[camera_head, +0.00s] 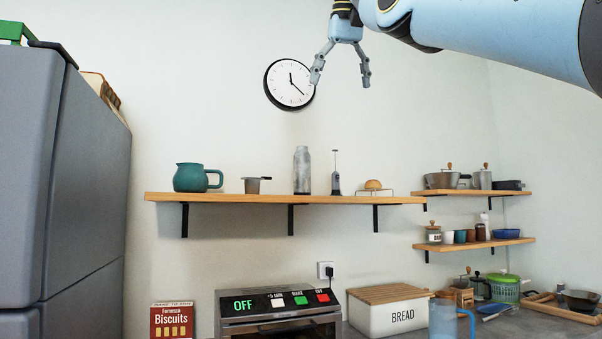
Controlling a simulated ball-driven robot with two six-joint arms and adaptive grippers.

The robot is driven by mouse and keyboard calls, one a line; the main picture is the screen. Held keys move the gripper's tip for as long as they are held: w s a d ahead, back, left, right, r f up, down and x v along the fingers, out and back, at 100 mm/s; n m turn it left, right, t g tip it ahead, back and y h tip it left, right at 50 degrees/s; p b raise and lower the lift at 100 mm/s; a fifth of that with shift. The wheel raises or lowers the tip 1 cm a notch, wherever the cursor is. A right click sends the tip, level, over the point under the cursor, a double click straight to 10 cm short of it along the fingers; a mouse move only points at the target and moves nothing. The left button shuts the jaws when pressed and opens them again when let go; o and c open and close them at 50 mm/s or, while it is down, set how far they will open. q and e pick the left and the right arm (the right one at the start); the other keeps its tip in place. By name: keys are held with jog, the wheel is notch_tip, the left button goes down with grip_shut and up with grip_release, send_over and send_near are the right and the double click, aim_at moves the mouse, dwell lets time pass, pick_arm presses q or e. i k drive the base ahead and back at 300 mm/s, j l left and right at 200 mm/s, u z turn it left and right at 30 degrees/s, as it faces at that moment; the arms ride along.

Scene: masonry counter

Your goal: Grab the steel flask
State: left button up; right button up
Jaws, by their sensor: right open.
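The steel flask (302,171) is a tall grey cylinder with a narrower neck. It stands upright on the long wooden wall shelf (230,198), between a small cup with a handle and a milk frother. My right gripper (341,85) hangs from the upper right, high above the shelf and a little to the right of the flask. Its fingers point down, spread open and empty, with one finger in front of the wall clock's edge. My left gripper is not in view.
A teal jug (189,178) and a brown-grey cup (252,186) stand left of the flask. A frother (336,175) and a wire stand (374,190) are to its right. A wall clock (289,84) hangs above. An oven (280,309) and bread box (388,312) are below.

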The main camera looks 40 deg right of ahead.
aim_at(302, 158)
jog(key=i+l, duration=0.65)
jog(key=i, duration=0.15)
jog(key=i+l, duration=0.65)
jog(key=i, duration=0.1)
